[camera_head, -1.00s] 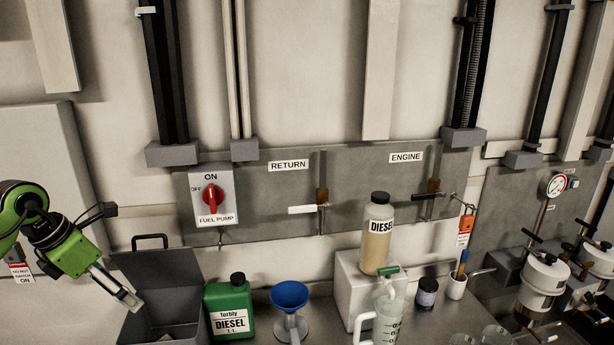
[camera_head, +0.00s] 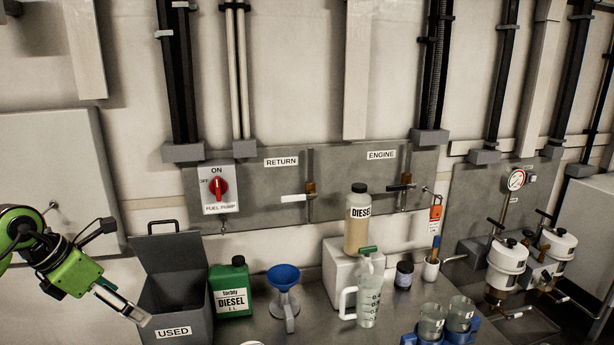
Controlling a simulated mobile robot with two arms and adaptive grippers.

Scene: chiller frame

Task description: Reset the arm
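My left arm comes in from the left edge, with a green and black wrist. Its gripper (camera_head: 138,316) points down and to the right. It overlaps the left front edge of the open grey bin labelled USED (camera_head: 176,318) in the picture. I see no object in the gripper, but its fingers are small and seen from the side, so I cannot tell whether they are open or shut. My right gripper is not in view.
On the bench stand a green diesel can (camera_head: 231,290), a blue funnel (camera_head: 284,279), a diesel bottle (camera_head: 357,222) on a white block (camera_head: 340,268), a clear jug (camera_head: 367,300) and glass beakers (camera_head: 432,318). A fuel pump switch (camera_head: 217,190) and fuel filters (camera_head: 507,263) are on the wall.

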